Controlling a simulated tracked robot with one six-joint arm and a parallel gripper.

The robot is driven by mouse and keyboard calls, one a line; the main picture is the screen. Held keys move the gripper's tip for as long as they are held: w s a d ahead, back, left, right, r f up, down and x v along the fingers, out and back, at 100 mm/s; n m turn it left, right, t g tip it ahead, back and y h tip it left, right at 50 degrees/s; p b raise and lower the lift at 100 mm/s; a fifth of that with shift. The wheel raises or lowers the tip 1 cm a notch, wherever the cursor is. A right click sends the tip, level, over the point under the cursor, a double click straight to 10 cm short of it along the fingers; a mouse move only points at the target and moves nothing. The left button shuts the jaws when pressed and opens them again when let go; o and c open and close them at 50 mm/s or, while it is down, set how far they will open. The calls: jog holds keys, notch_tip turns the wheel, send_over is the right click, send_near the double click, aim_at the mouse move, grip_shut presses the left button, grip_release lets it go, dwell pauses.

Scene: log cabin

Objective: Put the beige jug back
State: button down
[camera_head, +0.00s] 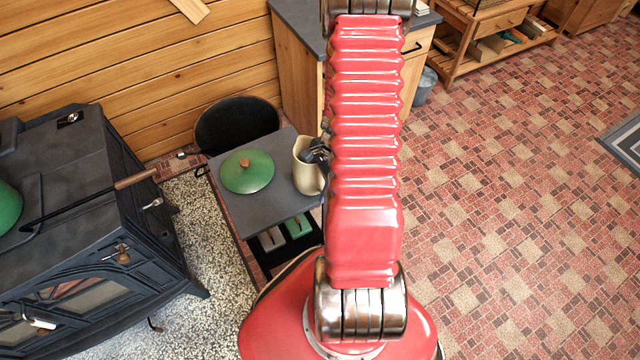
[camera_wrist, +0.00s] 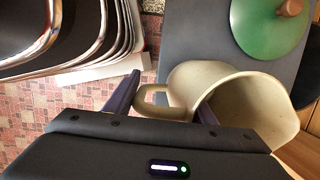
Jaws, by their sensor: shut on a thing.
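The beige jug (camera_head: 306,178) is at the right side of a small grey table (camera_head: 244,210), its mouth facing up in the head view. My gripper (camera_head: 318,152) is at the jug's upper right, partly hidden by my red arm. In the wrist view the jug (camera_wrist: 255,98) fills the right side, and my gripper (camera_wrist: 163,98) is shut on its handle, one dark finger on each side. I cannot tell whether the jug's base touches the table.
A green lid (camera_head: 247,171) with a wooden knob lies on the table, left of the jug. A black stove (camera_head: 75,200) with a long-handled tool stands at the left. A black chair (camera_head: 237,124) and a wooden cabinet (camera_head: 297,75) are behind.

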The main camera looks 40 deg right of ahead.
jog(key=c, duration=0.8)
grip_release()
jog(key=shift+r, duration=0.15)
jog(key=v, duration=1.1)
jog(key=shift+r, duration=0.4)
